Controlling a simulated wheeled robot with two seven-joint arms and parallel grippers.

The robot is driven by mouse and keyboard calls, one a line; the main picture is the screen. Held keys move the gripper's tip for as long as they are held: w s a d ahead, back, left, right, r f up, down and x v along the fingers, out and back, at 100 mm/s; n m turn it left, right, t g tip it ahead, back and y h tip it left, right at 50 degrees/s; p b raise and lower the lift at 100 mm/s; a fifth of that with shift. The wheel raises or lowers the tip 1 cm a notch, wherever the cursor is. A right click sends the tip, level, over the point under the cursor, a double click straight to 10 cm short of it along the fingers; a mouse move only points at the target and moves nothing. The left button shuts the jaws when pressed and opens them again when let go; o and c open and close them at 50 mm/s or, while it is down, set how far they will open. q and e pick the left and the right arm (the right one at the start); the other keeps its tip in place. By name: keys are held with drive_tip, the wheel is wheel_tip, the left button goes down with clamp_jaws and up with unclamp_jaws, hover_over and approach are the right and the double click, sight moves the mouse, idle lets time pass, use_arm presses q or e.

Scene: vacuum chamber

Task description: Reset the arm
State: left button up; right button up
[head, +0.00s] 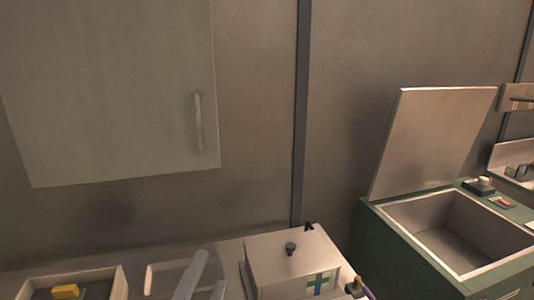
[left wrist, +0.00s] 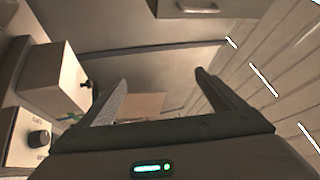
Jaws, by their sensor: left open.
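My left gripper (head: 207,270) shows at the bottom of the head view, its pale fingers pointing up above the counter. In the left wrist view the two fingers of my left gripper (left wrist: 161,78) stand wide apart with nothing between them. The gripper is open and empty. It is to the left of a white box (head: 290,258) with a dark knob on top and a green and blue cross mark on its front. My right gripper is in neither view.
An open tray (head: 122,282) with a yellow block (head: 66,291) is at bottom left. A wall cabinet (head: 110,90) with a handle hangs above. A green chest (head: 392,250) with its lid (head: 430,140) raised stands at right. A dial unit (left wrist: 25,137) shows in the wrist view.

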use_arm(q)
drive_tip(key=s+a+f+n+g+y, duration=0.2)
drive_tip(key=a+f+n+g+y, duration=0.25)
drive_tip(key=f, duration=0.55)
drive_tip(key=s+a+f+n+g+y, duration=0.25)
drive_tip(key=a+f+n, duration=0.25)
drive_tip(key=f+n, duration=0.3)
drive_tip(key=s+a+f+n+g+h, duration=0.1)
drive_tip(key=s+f+n+g, duration=0.3)
drive_tip(key=s+f, duration=0.6)
drive_tip(key=s+a+f+n+g, duration=0.1)
drive_tip(key=s+f+n+g, duration=0.1)
drive_tip(key=s+f+g, duration=0.7)
drive_tip(key=s+f+t, duration=0.1)
drive_tip(key=s+f, duration=0.1)
drive_tip(key=f, duration=1.1)
drive_tip(key=s+f, duration=0.2)
drive_tip(key=f, duration=1.1)
drive_tip(key=s+a+f, duration=0.2)
drive_tip(key=s+f, duration=1.5)
drive_tip(key=shift+s+a+f+m+g, duration=0.2)
drive_tip(key=shift+s+a+m+g, duration=0.05)
drive_tip(key=shift+a+m+g, duration=0.2)
